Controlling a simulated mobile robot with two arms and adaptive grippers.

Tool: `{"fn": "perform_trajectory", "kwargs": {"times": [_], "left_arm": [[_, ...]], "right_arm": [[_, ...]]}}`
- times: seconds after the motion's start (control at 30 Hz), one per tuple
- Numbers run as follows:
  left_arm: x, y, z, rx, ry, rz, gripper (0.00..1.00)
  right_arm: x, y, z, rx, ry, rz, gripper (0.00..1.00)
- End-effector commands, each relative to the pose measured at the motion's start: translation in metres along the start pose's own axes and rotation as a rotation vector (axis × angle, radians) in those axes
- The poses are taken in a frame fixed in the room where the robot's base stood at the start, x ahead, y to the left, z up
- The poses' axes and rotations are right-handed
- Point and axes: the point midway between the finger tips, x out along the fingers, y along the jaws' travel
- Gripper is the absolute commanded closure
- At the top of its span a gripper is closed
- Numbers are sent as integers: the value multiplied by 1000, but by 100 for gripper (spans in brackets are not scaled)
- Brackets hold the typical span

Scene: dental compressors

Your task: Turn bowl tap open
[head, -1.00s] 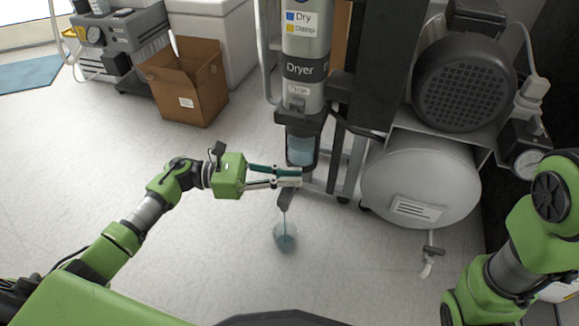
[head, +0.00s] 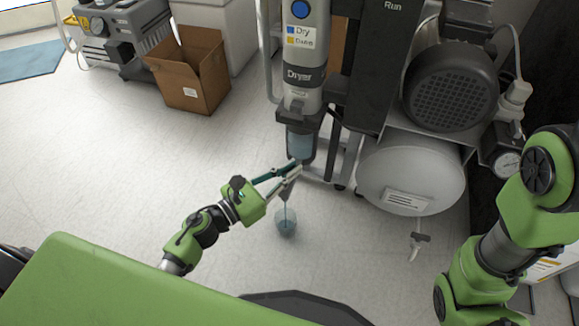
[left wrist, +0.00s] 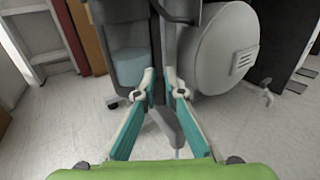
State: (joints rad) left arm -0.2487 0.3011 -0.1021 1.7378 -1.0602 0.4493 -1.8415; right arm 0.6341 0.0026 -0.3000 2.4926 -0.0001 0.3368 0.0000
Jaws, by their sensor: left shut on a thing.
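The dryer's bowl (head: 301,146), with bluish liquid inside, hangs under the grey dryer column (head: 305,60). It also shows in the left wrist view (left wrist: 131,67). A grey spout (head: 286,191) slants down below the bowl. A thin bluish line runs from it to a small clear cup (head: 286,222) on the floor. My left gripper (head: 297,168) is shut on the tap just under the bowl. In the left wrist view its fingertips (left wrist: 160,82) stand on either side of the tap, which they largely hide. My right arm is at the right; its gripper is out of view.
A round grey tank (head: 410,170) with a small drain valve (head: 417,243) stands right of the bowl, under a dark motor (head: 450,85). A pressure gauge (head: 507,163) is at the right. An open cardboard box (head: 190,80) stands back left. The floor at left is clear.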

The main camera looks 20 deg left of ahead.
Motion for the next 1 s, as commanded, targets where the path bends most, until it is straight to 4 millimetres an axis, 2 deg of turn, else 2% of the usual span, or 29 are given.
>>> {"fn": "perform_trajectory", "kwargs": {"times": [0.57, 0.6, 0.67, 1.0], "left_arm": [[0, 2, 0, 1, 1, 38, 100], [0, 2, 0, 1, 1, 38, 86], [0, 2, 0, 1, 1, 38, 74], [-1, 1, 0, 0, 0, 35, 74]], "right_arm": [[-3, 0, 3, 1, -11, 1, 53], [-3, 0, 3, 1, -10, 1, 53], [-2, 0, 2, 0, -8, 0, 53], [0, 0, -1, -2, 3, -5, 53]]}}
